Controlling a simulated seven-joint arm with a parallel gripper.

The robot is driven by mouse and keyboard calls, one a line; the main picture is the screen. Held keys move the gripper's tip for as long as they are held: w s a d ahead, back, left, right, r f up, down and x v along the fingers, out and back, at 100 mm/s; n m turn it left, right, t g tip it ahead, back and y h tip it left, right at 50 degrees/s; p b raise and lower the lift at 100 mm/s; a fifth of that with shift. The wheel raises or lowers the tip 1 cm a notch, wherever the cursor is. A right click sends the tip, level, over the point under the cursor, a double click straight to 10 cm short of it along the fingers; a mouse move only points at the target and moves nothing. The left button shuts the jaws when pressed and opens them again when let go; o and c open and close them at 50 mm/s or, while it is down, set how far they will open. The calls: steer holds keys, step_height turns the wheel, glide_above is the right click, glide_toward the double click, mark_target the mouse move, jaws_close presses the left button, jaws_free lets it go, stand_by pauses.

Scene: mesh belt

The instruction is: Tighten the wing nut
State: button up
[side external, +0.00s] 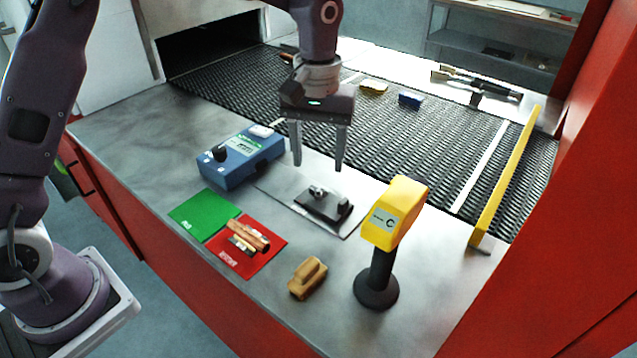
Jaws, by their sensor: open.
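The wing nut (317,191) appears as a small metallic piece on a black block (325,206). The block lies on a thin grey plate (283,197) on the metal counter. The nut's exact shape and how far down it sits are too small to tell. My gripper (317,168) is open and empty, pointing down. Its two fingertips are above the block, apart from it, one to each side of the wing nut in this view.
A blue box with a knob (240,160) stands left of the plate. A yellow device on a black stand (392,215) stands to the right. Green (200,213) and red (232,262) mats, copper-coloured pieces (250,236) and a tan block (307,280) lie in front. The mesh belt (430,150) runs behind.

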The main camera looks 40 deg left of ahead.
mark_target(319, 190)
step_height(319, 190, down, 7)
steer(key=shift+f, duration=0.1)
jaws_close()
stand_by(0.3)
